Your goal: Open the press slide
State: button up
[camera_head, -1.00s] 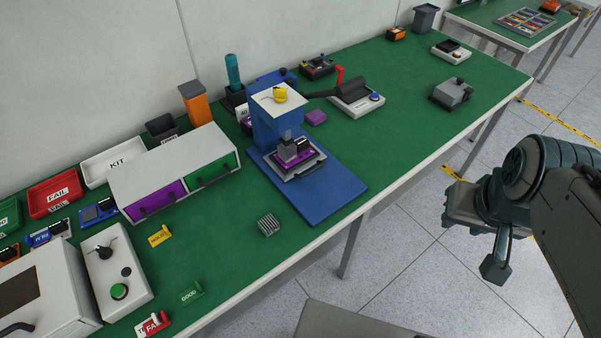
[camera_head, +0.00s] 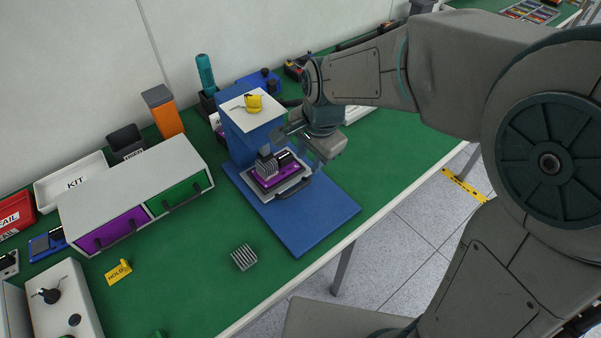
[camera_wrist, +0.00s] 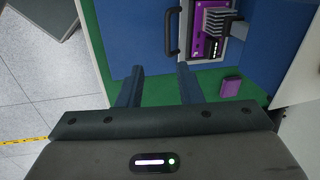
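The blue press (camera_head: 236,138) has a white top with a yellow knob (camera_head: 254,102) and stands on a blue base plate (camera_head: 312,218). Its slide (camera_head: 291,190) is a light grey tray with a black bar handle on its front edge. The slide carries a purple board (camera_head: 264,182), with a grey finned block on it under the press head. In the wrist view, the slide (camera_wrist: 186,40) and its handle (camera_wrist: 172,32) lie beyond my fingertips. My gripper (camera_wrist: 160,68) is open and empty, apart from the handle. In the head view, my gripper (camera_head: 308,150) hangs beside the press, above the slide.
A white cabinet (camera_head: 130,185) with purple and green drawers stands left of the press. A loose finned heat sink (camera_head: 244,257) lies in front, on the green table. A small purple block (camera_wrist: 231,87) lies near the press. Floor (camera_head: 400,230) shows beyond the table's front edge.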

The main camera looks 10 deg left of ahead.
jog(key=a+f, duration=0.1)
jog(key=a, duration=0.1)
send_near(295, 190)
jog(key=f, duration=0.2)
jog(key=a+f, duration=0.1)
jog(key=f, duration=0.4)
jog(key=shift+w+a+f+b, duration=0.15)
jog(key=shift+w+f+b, duration=0.2)
jog(key=shift+w, duration=0.05)
grip_shut()
